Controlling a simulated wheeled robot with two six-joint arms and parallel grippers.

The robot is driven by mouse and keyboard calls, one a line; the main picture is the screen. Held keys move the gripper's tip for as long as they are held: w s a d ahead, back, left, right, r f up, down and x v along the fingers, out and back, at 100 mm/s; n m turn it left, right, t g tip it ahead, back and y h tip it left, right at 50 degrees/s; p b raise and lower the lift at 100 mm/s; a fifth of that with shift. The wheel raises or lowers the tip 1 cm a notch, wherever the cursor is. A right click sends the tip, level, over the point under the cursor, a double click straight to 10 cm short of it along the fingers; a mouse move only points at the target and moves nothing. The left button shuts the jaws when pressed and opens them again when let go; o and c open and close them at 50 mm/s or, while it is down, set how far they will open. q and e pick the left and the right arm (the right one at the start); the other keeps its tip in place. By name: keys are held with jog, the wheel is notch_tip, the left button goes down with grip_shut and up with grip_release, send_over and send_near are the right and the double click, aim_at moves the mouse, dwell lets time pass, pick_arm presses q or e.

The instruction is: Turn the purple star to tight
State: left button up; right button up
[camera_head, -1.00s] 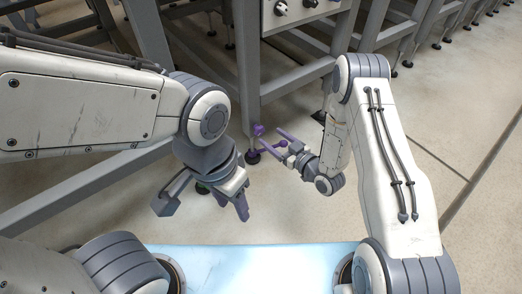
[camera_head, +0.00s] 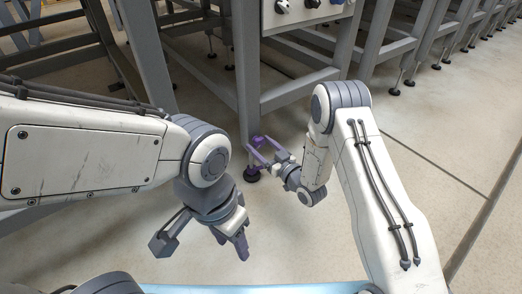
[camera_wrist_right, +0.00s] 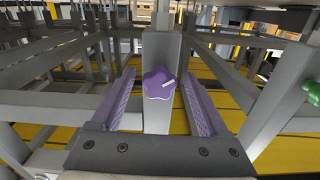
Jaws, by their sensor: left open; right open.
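The purple star (camera_head: 257,140) is a knob low on a grey upright leg. In the right wrist view the purple star (camera_wrist_right: 156,86) faces the camera, with a pale mark pointing right and slightly up. My right gripper (camera_head: 258,144) is open. In its wrist view its two purple fingers (camera_wrist_right: 157,78) lie left and right of the star, with gaps on both sides. How far the tips are from it in depth is hard to tell. My left gripper (camera_head: 202,248) is open and empty, lower and left, away from the star.
The grey leg (camera_head: 245,85) stands on a dark foot (camera_head: 251,175), with grey beams around it. A green knob (camera_wrist_right: 312,89) shows at the right edge of the right wrist view. The floor to the right is mostly clear.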

jog(key=shift+w+a, duration=0.15)
jog(key=shift+w, duration=0.05)
